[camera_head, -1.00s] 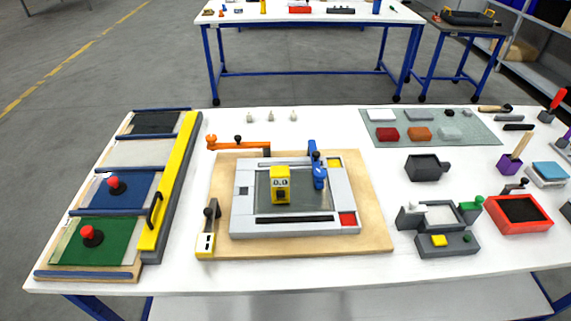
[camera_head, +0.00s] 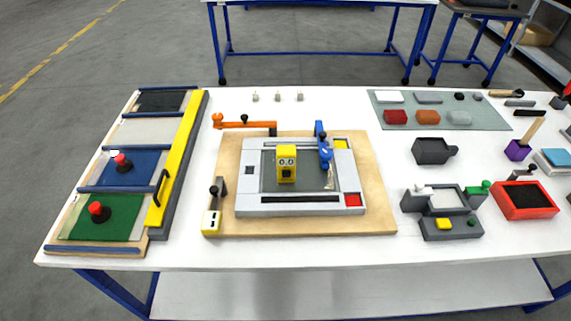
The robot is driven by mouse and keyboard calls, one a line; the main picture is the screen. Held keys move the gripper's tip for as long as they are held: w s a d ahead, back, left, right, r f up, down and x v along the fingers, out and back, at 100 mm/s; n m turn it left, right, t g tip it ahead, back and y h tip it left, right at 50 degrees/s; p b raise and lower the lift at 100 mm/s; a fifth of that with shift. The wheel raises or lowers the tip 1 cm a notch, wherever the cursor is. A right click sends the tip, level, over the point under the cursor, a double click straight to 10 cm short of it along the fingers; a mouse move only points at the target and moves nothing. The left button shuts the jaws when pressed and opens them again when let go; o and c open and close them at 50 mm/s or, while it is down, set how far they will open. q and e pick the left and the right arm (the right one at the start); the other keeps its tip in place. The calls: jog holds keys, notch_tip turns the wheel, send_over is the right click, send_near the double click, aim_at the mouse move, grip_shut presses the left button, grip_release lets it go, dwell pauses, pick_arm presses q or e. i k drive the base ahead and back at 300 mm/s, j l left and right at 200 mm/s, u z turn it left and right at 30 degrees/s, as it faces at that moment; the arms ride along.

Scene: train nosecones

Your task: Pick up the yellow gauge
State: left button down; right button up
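The yellow gauge (camera_head: 286,164) stands upright on the dark plate inside the grey frame fixture (camera_head: 244,180). Its pale display and dark lower square face me. A blue clamp (camera_head: 325,152) stands on the frame just to the right of the gauge, apart from it. Neither of my grippers is in view.
The fixture sits on a wooden board (camera_head: 382,218) on a white table (camera_head: 330,253). An orange lever (camera_head: 240,124) lies behind it, and a yellow-based lever (camera_head: 211,222) at its front left. A yellow bar (camera_head: 180,150) and colored panels are left; several blocks and trays are right.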

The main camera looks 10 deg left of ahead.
aim_at(287, 155)
jog(key=j+u, duration=0.25)
jog(key=u, duration=0.15)
jog(key=j+u, duration=0.3)
jog(key=u, duration=0.15)
